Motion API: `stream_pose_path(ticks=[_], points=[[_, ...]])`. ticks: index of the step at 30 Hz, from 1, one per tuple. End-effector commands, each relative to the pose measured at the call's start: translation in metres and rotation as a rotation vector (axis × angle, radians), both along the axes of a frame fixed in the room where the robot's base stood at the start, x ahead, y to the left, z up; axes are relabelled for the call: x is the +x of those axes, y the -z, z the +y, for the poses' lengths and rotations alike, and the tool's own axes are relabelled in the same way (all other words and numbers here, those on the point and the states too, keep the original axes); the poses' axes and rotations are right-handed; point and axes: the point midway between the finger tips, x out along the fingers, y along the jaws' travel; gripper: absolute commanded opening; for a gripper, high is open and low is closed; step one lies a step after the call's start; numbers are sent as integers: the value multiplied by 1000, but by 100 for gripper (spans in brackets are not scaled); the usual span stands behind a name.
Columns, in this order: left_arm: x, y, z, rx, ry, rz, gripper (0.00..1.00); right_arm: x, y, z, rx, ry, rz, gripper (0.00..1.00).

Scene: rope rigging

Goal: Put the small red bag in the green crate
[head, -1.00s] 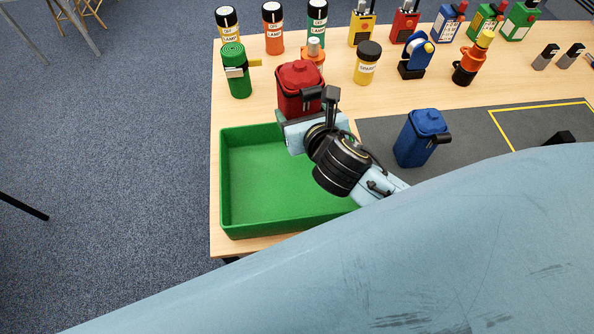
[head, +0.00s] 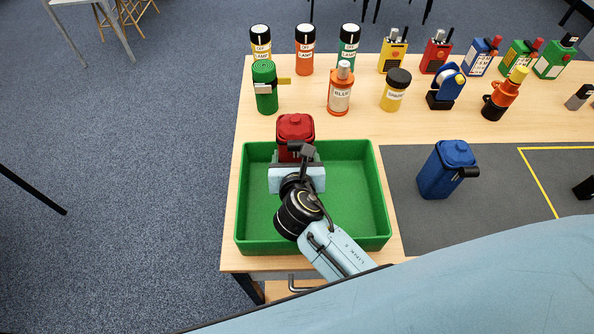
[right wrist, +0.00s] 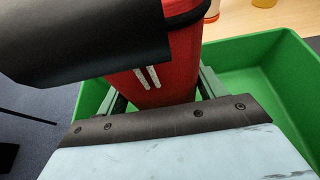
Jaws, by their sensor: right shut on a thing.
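The small red bag (head: 295,128) is upright in my right gripper (head: 297,160), which is shut on it. In the head view the bag overlaps the back wall of the green crate (head: 384,200), near its middle. The gripper and wrist cover the bag's lower part, so its height above the crate floor cannot be told. In the right wrist view the bag (right wrist: 182,72) sits between the two fingers, with the crate (right wrist: 285,75) behind and to the right. A dark shape hides part of the bag there. The crate floor that shows is empty. My left gripper is not in view.
A blue bag (head: 446,170) stands on the grey mat (head: 410,225) right of the crate. An orange bottle (head: 340,92), a green cylinder (head: 265,90) and a yellow jar (head: 395,92) stand behind the crate. The table's left edge is close to the crate.

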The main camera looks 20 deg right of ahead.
Motion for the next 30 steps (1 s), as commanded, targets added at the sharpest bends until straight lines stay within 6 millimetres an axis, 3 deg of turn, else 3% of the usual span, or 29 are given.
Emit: stream_pose_path(ticks=[8, 19, 20, 24, 30], points=[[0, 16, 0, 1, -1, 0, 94, 0, 35, 0, 0, 0, 0, 45], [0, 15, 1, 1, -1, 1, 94, 0, 38, 0, 0, -1, -2, 45], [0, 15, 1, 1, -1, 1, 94, 0, 39, 0, 0, 0, 1, 70], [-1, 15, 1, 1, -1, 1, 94, 0, 39, 0, 0, 0, 1, 89], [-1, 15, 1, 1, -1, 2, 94, 0, 39, 0, 0, 0, 1, 91]])
